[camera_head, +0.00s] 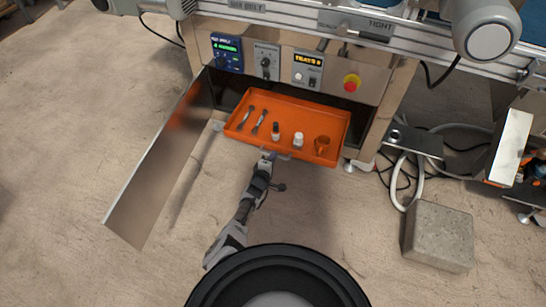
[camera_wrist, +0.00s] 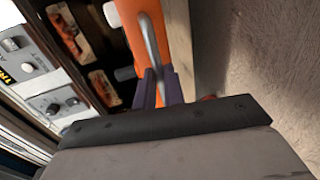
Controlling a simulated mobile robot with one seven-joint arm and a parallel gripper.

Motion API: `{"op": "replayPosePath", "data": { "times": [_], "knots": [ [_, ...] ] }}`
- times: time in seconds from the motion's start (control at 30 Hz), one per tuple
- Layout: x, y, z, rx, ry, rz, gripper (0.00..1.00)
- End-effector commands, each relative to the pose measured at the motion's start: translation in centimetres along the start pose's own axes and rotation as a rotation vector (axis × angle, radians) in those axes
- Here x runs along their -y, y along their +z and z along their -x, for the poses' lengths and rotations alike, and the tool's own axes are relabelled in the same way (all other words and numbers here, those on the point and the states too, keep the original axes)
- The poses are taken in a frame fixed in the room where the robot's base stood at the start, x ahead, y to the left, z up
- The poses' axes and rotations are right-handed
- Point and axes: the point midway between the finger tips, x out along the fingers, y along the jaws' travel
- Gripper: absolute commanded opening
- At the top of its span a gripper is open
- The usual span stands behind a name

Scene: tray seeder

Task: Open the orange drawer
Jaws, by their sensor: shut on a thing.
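The orange drawer (camera_head: 262,149) is pulled out from the cabinet below the control panel in the head view. Two dark tools, two small bottles and an orange cup lie or stand in it. My gripper (camera_head: 270,157) is at the middle of the drawer's front edge. In the wrist view, the fingers of my gripper (camera_wrist: 155,88) are shut on the grey handle (camera_wrist: 150,45) of the drawer front (camera_wrist: 130,25).
A metal door (camera_head: 160,160) stands swung open left of the drawer. The control panel (camera_head: 290,70) with a red button is above. A concrete block (camera_head: 438,236), cables and a metal box (camera_head: 415,141) are on the floor at right. The floor in front is clear.

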Motion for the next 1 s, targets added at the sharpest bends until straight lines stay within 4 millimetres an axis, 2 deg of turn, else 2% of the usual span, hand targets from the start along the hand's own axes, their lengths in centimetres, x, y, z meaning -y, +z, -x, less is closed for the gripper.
{"op": "replayPosePath", "data": {
  "times": [0.17,0.2,0.33,0.73,1.0],
  "knots": [
    [0.0,0.0,0.0,0.000,0.000,0.000,0.00],
    [0.0,0.0,0.0,0.000,0.000,0.000,0.14],
    [0.0,0.0,0.0,0.000,0.000,0.000,0.32],
    [-0.2,-0.1,0.5,-0.001,-0.001,0.001,0.32],
    [-0.7,-0.1,3.7,-0.003,-0.003,0.002,0.32]
  ]
}}
